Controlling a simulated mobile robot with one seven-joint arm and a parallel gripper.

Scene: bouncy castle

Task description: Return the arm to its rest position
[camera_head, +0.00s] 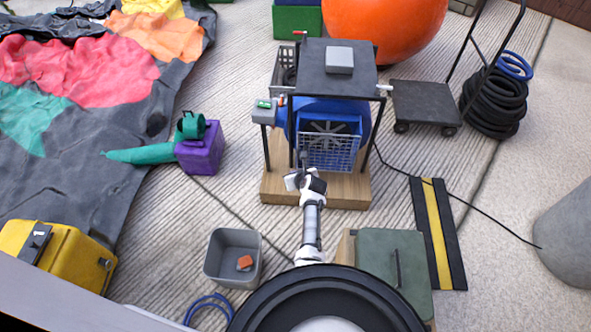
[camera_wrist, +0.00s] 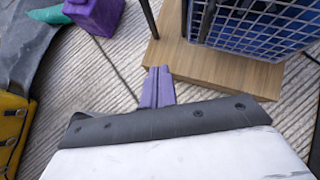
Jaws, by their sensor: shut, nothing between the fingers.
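My arm reaches forward from the bottom middle of the head view. My gripper (camera_head: 298,179) is in front of the blue blower (camera_head: 333,127), close to its white grille and above the front of its wooden base (camera_head: 354,190). In the wrist view my gripper (camera_wrist: 158,72) shows as two purple fingers pressed together, shut and empty. They point toward the edge of the wooden base (camera_wrist: 205,60). I cannot tell from these views whether the fingertips touch the base.
A grey bin (camera_head: 233,258) with an orange item stands left of my arm. A green box (camera_head: 395,268) stands right. A purple block (camera_head: 201,150) lies left of the blower. A cable crosses the concrete near a yellow-black ramp (camera_head: 437,235). A trolley (camera_head: 425,104) stands behind right.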

